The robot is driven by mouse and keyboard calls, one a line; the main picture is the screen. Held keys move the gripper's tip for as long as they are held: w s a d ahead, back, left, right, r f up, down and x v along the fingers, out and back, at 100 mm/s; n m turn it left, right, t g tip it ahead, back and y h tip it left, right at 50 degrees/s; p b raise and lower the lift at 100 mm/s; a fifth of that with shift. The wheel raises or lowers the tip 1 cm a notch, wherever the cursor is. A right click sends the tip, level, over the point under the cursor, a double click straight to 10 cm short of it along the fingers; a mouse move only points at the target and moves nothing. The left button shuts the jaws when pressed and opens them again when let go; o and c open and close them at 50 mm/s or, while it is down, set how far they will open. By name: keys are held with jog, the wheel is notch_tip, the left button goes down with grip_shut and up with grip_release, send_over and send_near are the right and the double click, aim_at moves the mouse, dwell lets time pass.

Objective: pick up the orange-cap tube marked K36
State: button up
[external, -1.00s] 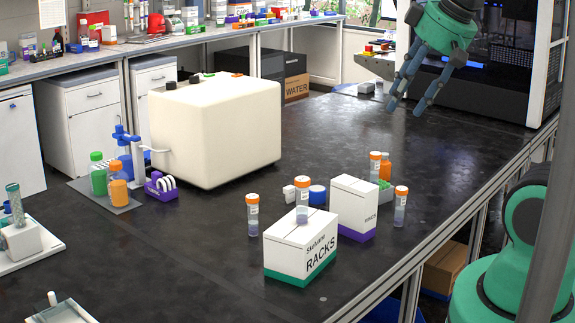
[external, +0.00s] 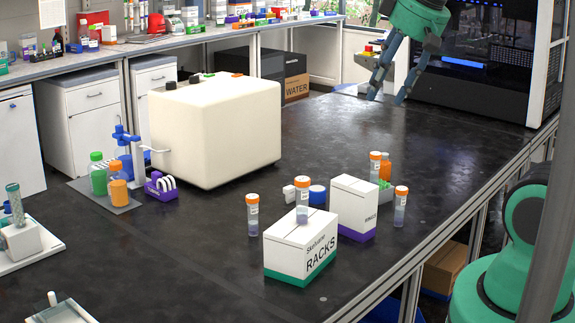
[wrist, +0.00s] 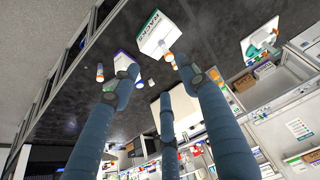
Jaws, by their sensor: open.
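Several orange-cap tubes stand on the dark bench in the external view. One tube (external: 253,216) is left of the RACKS box, one (external: 302,213) is at that box, one (external: 375,168) is behind the smaller box, and one (external: 400,208) is right of it. Their markings are too small to read, so I cannot tell which is K36. My gripper (external: 386,99) is open and empty, high above the far part of the bench and well away from the tubes. In the wrist view its blue fingers (wrist: 160,80) are spread; one tube (wrist: 100,73) shows to their left.
A white RACKS box (external: 290,255) with a green base and a smaller white box (external: 352,205) with a purple base stand among the tubes. A large cream container (external: 215,135) stands at the left. The bench between it and my gripper is clear.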

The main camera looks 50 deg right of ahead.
jog(key=w+d+f+g, duration=0.1)
jog(key=w, duration=1.2)
jog(key=n+g+p, duration=0.1)
jog(key=n+g, duration=0.1)
jog(key=g, duration=0.2)
send_over(253, 196)
notch_tip(253, 196, down, 30)
jog(key=shift+d+r, duration=0.1)
jog(key=shift+w+f, duration=0.1)
jog(key=shift+f, duration=0.3)
notch_tip(253, 196, down, 9)
jog(key=shift+r+b, duration=0.2)
jog(key=shift+b, duration=0.3)
